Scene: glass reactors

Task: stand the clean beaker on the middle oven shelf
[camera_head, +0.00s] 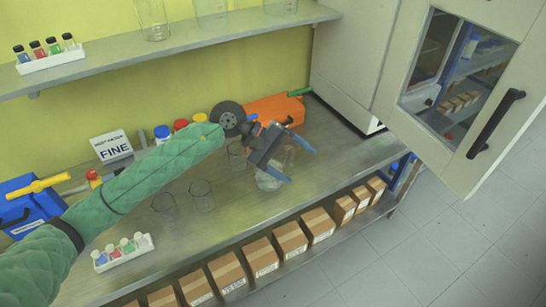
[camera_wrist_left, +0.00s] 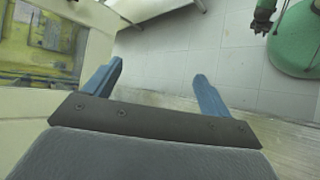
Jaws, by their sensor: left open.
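Several clear glass beakers stand on the grey bench (camera_head: 335,150). One beaker (camera_head: 268,181) is just below my left gripper (camera_head: 299,165), partly hidden by it. Others are a beaker (camera_head: 237,157) behind it and two beakers (camera_head: 202,196) (camera_head: 165,208) to the left. I cannot tell which is the clean one. The left gripper is open with nothing between its blue fingers, also in the left wrist view (camera_wrist_left: 158,70). The white oven (camera_head: 348,62) stands at the back right with its door (camera_head: 440,140) open; its shelves are hidden. A small dark part resembling my right gripper (camera_wrist_left: 262,20) shows in the wrist view.
A vial rack (camera_head: 123,252) is at the front left. Boxes (camera_head: 290,240) fill the lower shelf. The wall shelf (camera_head: 185,37) holds more glassware. The open door overhangs the floor.

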